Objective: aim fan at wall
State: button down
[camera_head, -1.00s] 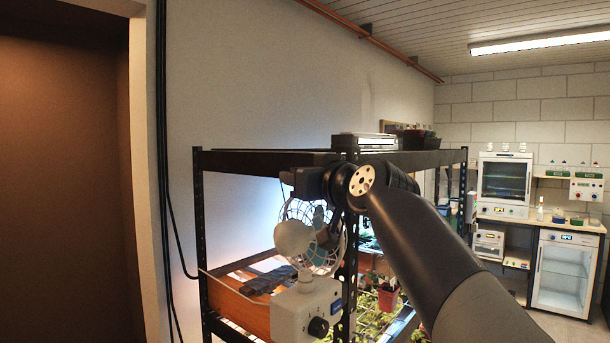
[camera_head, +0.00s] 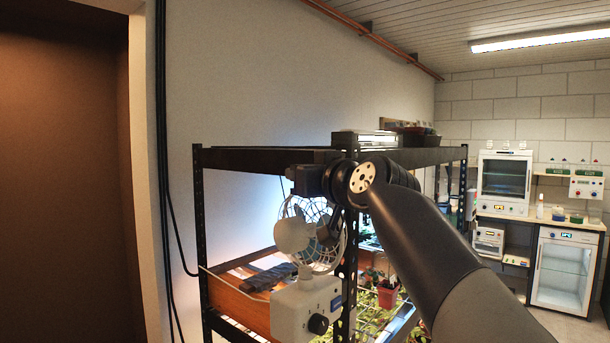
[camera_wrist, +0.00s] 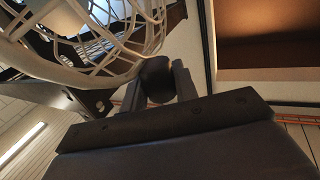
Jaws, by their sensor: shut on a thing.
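The fan (camera_head: 294,235) has a round white wire cage, a pale rounded motor housing and dark bracket arms. It stands on a white box base (camera_head: 305,308) with a black dial, at the near end of the rack. In the wrist view its cage (camera_wrist: 85,70) fills the upper left. My gripper (camera_wrist: 160,82) is shut on a dark round knob (camera_wrist: 156,72) beside the cage, at the fan's bracket. The pale wall (camera_head: 235,90) is behind and left of the rack.
The black rack (camera_head: 240,160) has an upright post close to the fan and my arm. Seedlings and a red pot (camera_head: 387,297) stand on its lit shelf. Dark cables (camera_head: 162,130) hang by the doorway. Lab appliances stand at the far right.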

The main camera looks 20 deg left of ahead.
jog(key=shift+f+n+g+y+b, duration=0.15)
jog(key=shift+n+g+y+b, duration=0.25)
jog(key=shift+g+b, duration=0.15)
jog(key=shift+n+g+y+b, duration=0.5)
jog(key=shift+g, duration=0.05)
jog(key=n+g+y, duration=0.1)
jog(key=n+g, duration=0.1)
jog(key=g, duration=0.1)
jog(key=shift+w+y, duration=0.15)
jog(key=shift+y, duration=0.25)
jog(key=n+g+p, duration=0.1)
jog(key=g, duration=0.1)
jog(key=n+g+y+p, duration=0.1)
jog(key=g, duration=0.1)
jog(key=n+g+p, duration=0.2)
jog(key=shift+r+y, duration=0.3)
jog(key=shift+r, duration=0.05)
jog(key=n+g+p, duration=0.1)
jog(key=g+p, duration=0.1)
jog(key=shift+f+n+g, duration=0.1)
jog(key=shift+n+g, duration=0.2)
jog(key=shift+n, duration=0.1)
jog(key=shift+s+f+g, duration=0.1)
jog(key=shift+s+g, duration=0.1)
jog(key=shift+g, duration=0.1)
jog(key=c, duration=1.1)
grip_release()
